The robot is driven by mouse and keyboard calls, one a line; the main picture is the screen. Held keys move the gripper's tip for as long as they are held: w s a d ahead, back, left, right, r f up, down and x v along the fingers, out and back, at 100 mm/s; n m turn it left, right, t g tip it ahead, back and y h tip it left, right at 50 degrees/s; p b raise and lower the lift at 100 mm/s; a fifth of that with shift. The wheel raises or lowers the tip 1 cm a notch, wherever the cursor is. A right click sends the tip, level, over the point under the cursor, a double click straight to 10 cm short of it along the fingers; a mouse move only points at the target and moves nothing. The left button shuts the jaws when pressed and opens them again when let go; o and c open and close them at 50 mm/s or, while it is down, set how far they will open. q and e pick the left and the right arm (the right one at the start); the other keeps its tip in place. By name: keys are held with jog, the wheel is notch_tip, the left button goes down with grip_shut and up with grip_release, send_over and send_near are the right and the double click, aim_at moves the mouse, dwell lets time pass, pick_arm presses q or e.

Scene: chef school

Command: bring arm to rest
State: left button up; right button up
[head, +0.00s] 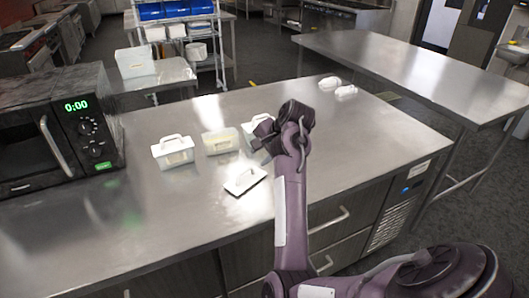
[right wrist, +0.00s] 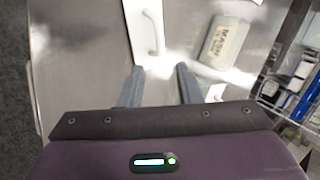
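My right arm reaches up over the steel counter (head: 330,150) in the head view. Its gripper (head: 262,140) hangs above the counter, partly hiding a white container (head: 250,125). In the right wrist view the right gripper (right wrist: 158,75) has its two fingers apart with nothing held between them. A white lid with a handle (head: 245,180) lies flat on the counter in front of the containers. A white handled piece also shows just beyond the fingertips in the right wrist view (right wrist: 145,30). My left gripper is not in view.
A black microwave (head: 60,130) fills the counter's left side. Two small white items (head: 345,91) lie at the back. The counter's right part is clear.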

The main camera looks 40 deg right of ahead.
jog(key=shift+v, duration=1)
